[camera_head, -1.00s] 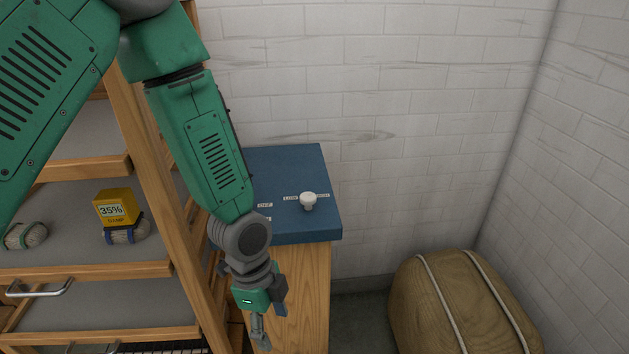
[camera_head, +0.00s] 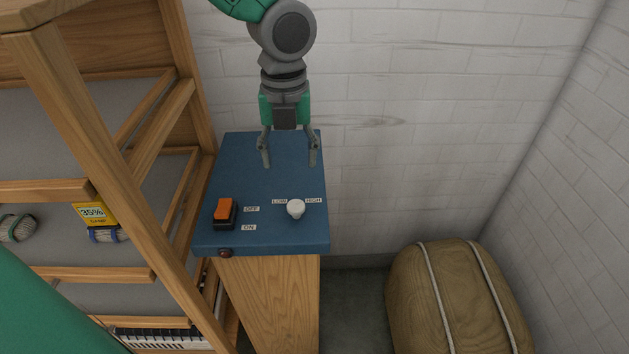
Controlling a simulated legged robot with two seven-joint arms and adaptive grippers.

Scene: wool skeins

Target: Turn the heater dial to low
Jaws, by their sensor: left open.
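The heater dial (camera_head: 296,208) is a small white knob on the blue panel top (camera_head: 240,175) of a wooden cabinet. A LOW label (camera_head: 279,201) lies at its upper left and a HIGH label (camera_head: 313,201) at its upper right. I cannot tell which way the dial points. My left gripper (camera_head: 289,164) points down over the back part of the panel, open and empty, behind the dial and apart from it. Its two fingers are spread to left and right. My right gripper is not in view.
An orange switch (camera_head: 223,210) with OFF and ON labels sits left of the dial. A dark red round piece (camera_head: 226,253) is on the panel's front edge. A wooden rack (camera_head: 165,200) stands at the left with skeins. A tan bale (camera_head: 455,300) lies on the floor at right.

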